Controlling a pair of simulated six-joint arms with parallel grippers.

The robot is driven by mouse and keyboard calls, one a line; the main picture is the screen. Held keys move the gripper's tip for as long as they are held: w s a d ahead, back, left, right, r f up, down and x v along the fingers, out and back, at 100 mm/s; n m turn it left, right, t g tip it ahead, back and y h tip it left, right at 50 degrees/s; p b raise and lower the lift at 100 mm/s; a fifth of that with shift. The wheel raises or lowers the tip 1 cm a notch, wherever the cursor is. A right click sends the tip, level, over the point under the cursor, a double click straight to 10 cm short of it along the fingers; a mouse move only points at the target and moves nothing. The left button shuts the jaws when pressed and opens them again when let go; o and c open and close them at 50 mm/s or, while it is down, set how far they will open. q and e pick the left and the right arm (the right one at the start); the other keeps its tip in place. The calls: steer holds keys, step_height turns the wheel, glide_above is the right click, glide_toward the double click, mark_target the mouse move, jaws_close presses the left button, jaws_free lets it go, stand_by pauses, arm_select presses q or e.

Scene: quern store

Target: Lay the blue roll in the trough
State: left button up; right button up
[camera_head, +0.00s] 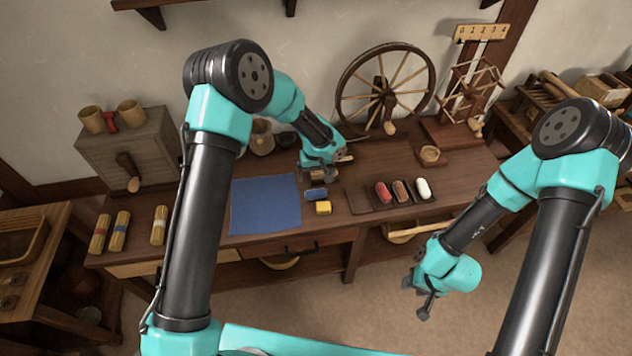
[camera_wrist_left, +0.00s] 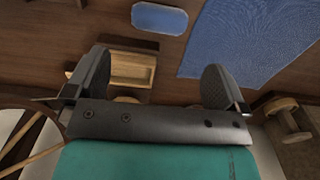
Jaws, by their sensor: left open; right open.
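The blue roll (camera_head: 316,194) lies on the bench, right of the blue cloth (camera_head: 265,204); it shows as a rounded blue piece in the left wrist view (camera_wrist_left: 159,18). A small wooden trough-like box (camera_wrist_left: 132,70) lies between my left fingers in that view; in the head view the gripper mostly hides it. My left gripper (camera_head: 319,172) is open and empty above the bench, behind the blue roll; its spread fingers also show in the wrist view (camera_wrist_left: 158,78). My right gripper (camera_head: 415,297) is open and empty in front of the bench, over the floor.
A spinning wheel (camera_head: 385,88) stands behind. Banded bundles (camera_head: 119,231) lie at the bench's left end.

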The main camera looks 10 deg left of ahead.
arm_select(q)
steer(key=shift+r, duration=0.65)
step_height(320, 180, up, 6)
glide_above(316, 190)
stand_by(0.3)
steer(key=shift+f, duration=0.1)
step_height(316, 190, down, 12)
steer(key=shift+f, duration=0.1)
stand_by(0.5)
